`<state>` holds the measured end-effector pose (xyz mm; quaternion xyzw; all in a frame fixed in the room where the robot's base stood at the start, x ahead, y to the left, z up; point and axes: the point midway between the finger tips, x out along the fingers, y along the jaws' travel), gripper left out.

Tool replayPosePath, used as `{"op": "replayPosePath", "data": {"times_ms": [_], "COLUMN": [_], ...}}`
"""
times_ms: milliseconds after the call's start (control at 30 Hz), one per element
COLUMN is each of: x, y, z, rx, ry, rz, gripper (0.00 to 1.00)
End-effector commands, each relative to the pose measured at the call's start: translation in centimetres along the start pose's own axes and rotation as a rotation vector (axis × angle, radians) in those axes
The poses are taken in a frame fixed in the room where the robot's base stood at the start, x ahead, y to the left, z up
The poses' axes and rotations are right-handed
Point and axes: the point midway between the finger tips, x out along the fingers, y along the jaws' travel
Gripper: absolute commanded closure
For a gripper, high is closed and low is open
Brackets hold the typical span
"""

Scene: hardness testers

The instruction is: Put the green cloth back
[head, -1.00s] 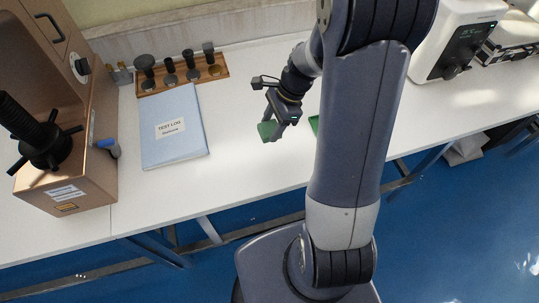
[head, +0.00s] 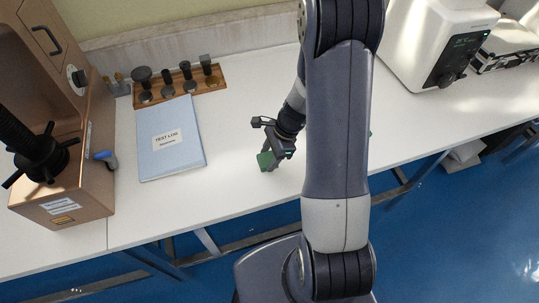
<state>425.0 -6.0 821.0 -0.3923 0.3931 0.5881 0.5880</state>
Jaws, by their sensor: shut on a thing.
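The green cloth (head: 263,159) shows as a small green patch at the jaws of my gripper (head: 269,163), in the middle of the head view. My gripper is shut on it, low over the white bench; I cannot tell whether the cloth touches the bench top. Part of the cloth is hidden by the jaws. A thin sliver of another green thing (head: 370,134) shows at the right edge of my arm. The arm hides the rest of it, so I cannot tell what it is.
A blue test log binder (head: 171,138) lies left of my gripper. Behind it stands a wooden rack (head: 206,86) with several dark pieces. A copper-coloured tester (head: 66,205) is at far left, a white machine (head: 412,48) at back right. The bench (head: 235,185) is clear around my gripper.

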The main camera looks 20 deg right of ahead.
Motion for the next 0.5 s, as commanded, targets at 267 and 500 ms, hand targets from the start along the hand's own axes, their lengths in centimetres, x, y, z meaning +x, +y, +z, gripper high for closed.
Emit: {"op": "replayPosePath", "data": {"times_ms": [267,500], "x": [0.38,0.19], "y": [-0.02,-0.01], "z": [-0.16,-0.07], "rx": [0.0,-0.001], "ry": [0.0,0.0], "rz": [0.0,0.0], "gripper": [0.71,0.31]}}
